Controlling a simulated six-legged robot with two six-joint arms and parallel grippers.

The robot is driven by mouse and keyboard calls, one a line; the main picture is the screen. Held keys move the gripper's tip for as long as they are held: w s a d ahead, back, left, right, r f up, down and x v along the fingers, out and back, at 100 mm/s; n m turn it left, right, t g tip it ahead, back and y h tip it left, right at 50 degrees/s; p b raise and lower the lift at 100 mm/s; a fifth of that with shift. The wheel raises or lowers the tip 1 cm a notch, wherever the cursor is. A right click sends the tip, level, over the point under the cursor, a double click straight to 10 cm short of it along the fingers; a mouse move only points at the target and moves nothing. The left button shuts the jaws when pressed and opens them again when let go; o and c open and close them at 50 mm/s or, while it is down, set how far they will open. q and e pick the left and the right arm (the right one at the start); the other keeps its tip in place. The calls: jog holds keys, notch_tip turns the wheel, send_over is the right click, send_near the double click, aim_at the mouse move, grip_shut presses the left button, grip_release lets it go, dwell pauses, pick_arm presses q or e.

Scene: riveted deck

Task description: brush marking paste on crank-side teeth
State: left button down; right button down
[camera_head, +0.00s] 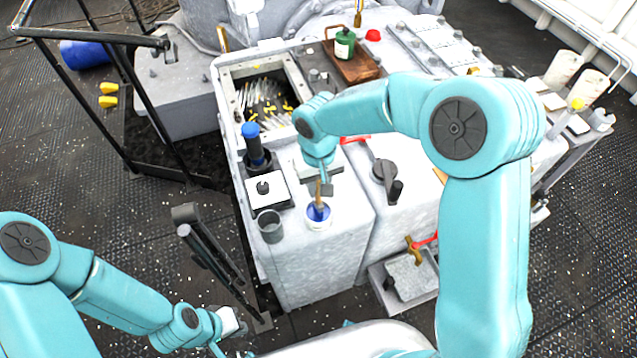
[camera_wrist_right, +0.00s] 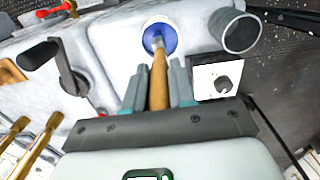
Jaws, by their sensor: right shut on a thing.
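My right gripper (camera_head: 322,178) is shut on a brush, whose wooden handle (camera_wrist_right: 158,85) lies between the fingers in the wrist view. The brush's lower end is in a small white pot of blue paste (camera_head: 318,223), which also shows in the wrist view (camera_wrist_right: 172,27). The bristles are hidden in the paste.
A grey cup (camera_head: 270,228), a white plate with a black knob (camera_head: 266,190) and a blue-capped black cylinder (camera_head: 254,147) stand left of the pot. A black crank handle (camera_head: 386,178) is to the right. A green bottle (camera_head: 344,45) stands on a wooden tray (camera_head: 357,68) behind.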

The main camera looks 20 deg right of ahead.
dwell(0.4)
jog(key=shift+r+p, duration=0.45)
jog(key=shift+r, duration=0.1)
jog(key=shift+r+p, duration=1.85)
jog(key=shift+r, duration=1.1)
